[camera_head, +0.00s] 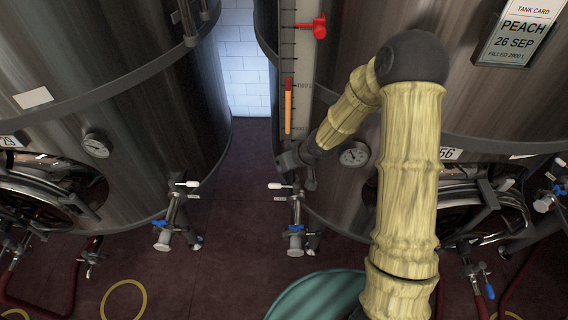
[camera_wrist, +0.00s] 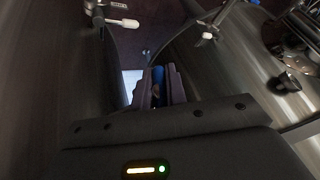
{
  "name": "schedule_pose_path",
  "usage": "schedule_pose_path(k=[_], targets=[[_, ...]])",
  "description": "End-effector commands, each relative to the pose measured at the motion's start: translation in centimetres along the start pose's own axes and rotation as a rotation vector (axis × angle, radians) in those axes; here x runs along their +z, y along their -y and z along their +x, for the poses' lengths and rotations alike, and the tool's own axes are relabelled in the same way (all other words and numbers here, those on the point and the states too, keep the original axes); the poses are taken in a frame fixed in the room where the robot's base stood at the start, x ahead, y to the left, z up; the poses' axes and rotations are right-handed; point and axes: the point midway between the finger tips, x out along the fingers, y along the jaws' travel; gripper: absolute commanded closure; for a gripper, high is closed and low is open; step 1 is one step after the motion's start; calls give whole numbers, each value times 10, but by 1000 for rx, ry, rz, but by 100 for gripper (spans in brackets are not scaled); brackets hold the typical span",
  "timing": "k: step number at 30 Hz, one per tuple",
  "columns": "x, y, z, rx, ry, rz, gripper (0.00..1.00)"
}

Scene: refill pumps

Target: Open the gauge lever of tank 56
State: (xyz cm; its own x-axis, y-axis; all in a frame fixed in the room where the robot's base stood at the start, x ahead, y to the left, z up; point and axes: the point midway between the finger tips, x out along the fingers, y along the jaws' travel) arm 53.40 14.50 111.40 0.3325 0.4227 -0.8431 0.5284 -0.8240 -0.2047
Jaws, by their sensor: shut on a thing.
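Tank 56 (camera_head: 345,195) is the large steel tank at the right in the head view, with its number plate (camera_head: 449,154). Its gauge (camera_head: 288,60) is an upright scale strip with an orange-red column and a red fitting (camera_head: 319,27) on its upper part. My gripper (camera_head: 297,163) is at the gauge's lower end and hides what is there. In the wrist view my gripper (camera_wrist: 159,92) has its fingers close together on a blue handle (camera_wrist: 157,74), which looks like the gauge lever. Most of the lever is hidden by the fingers, so its angle cannot be told.
Tank 29 (camera_head: 150,110) stands at the left across a narrow gap. Below my gripper, tank 56 has a white-handled tap (camera_head: 280,186) and a blue-handled valve (camera_head: 295,228). A dial (camera_head: 354,155) sits beside my arm. A teal drum (camera_head: 315,298) stands in front.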

Motion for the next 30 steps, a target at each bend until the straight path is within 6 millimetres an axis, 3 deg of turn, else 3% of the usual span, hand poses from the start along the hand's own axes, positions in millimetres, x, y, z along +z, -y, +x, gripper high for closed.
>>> schedule_pose_path(k=[12,28,29,30], targets=[[2,-3,1,182,130,-75,100],[2,-3,-1,204,149,-84,100],[2,-3,-1,204,149,-84,82],[2,-3,-1,204,149,-84,78]])
